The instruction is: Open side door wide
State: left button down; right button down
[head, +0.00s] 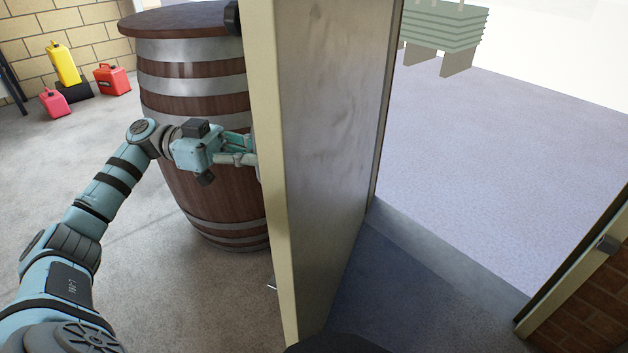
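The side door (325,130) stands ajar in the middle of the head view, its pale edge towards me and its grey face to the right. The doorway to its right is open onto bright ground outside. My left gripper (248,150) reaches in from the left to the door's far side, near the pale edge. Its fingertips are partly hidden at the door's edge, so I cannot tell whether they touch it or hold anything. My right gripper is out of view.
A wooden barrel (200,85) with metal bands stands left of the door, behind my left gripper. Red (112,79), yellow (64,63) and pink (54,103) cans stand by the brick wall. The door frame (575,262) is at lower right. A green slatted bench (443,27) stands outside.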

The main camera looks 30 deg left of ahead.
pick_arm(q)
jog(key=a, duration=0.7)
jog(key=shift+s+a, duration=0.15)
jog(key=shift+a, duration=0.2)
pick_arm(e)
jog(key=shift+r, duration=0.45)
pick_arm(q)
jog(key=c, duration=1.7)
grip_release()
jog(key=shift+o, duration=0.2)
notch_tip(320, 180, up, 10)
